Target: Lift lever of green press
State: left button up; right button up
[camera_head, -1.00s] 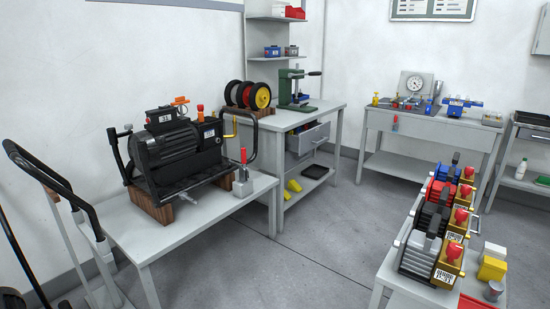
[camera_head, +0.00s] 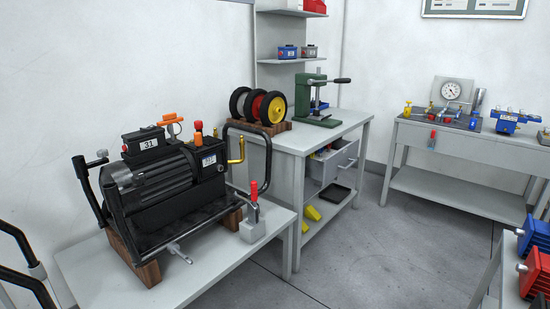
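The green press (camera_head: 311,100) stands upright on the grey workbench (camera_head: 352,123) against the back wall. Its lever (camera_head: 342,81) sticks out to the right from near the top, roughly level, with a dark handle at the end. The press is some distance ahead of me, beyond the table with the black machine. Neither of my grippers shows in the head view.
A grey table (camera_head: 92,268) at the left front carries a black motor unit (camera_head: 165,185) and a red-handled clamp (camera_head: 253,208). Wheels (camera_head: 262,105) stand beside the press. The workbench has an open drawer (camera_head: 338,163). Clear floor (camera_head: 375,250) lies to the right.

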aim_at(341, 80)
jog(key=i+j+z, duration=0.1)
jog(key=i+z, duration=0.35)
jog(key=i, duration=0.85)
jog(key=i+l+u, duration=0.45)
jog(key=i+l, duration=0.3)
jog(key=i, duration=0.15)
jog(key=i+l+u, duration=0.4)
jog(key=l, duration=0.15)
jog(key=l+u, duration=0.2)
